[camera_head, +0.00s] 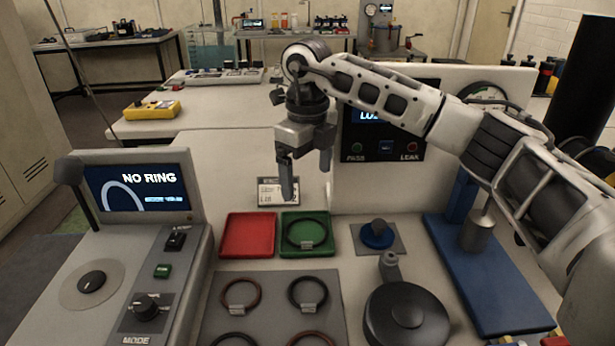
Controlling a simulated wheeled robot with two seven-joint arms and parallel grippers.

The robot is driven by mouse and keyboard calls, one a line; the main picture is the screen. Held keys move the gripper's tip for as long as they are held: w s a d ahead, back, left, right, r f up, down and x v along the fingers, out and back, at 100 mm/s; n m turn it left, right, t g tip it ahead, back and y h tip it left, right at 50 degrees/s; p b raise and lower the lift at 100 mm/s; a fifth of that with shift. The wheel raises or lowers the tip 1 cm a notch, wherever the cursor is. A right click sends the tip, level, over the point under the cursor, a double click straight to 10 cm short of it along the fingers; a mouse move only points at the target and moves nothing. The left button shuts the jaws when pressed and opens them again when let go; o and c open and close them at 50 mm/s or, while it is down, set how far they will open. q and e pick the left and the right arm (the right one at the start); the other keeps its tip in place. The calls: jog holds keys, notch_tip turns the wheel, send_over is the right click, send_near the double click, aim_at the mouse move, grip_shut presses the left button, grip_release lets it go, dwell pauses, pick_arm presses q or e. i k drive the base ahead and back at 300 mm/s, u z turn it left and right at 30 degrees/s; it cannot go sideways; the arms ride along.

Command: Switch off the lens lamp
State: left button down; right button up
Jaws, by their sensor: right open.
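The grey console (140,255) on the left carries a lit screen (140,190) reading "NO RING" with a pale arc. A dark rounded head (69,171) on a thin stalk stands at the screen's left; I cannot tell if it is the lens lamp or whether it is lit. On the console are a black switch (176,240), a green button (162,271), a MODE knob (147,307) and a round plate with a dark centre (91,282). My right gripper (306,175) is open and empty, pointing down above the trays, well right of the console. My left gripper is not in view.
Several rings lie on a grey mat (270,292). Right are a blue knob (377,235), a black round lid (406,316), a blue stand (485,290) and a PASS/LEAK panel (385,160).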

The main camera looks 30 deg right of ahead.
aim_at(174, 238)
jog(key=k, duration=1)
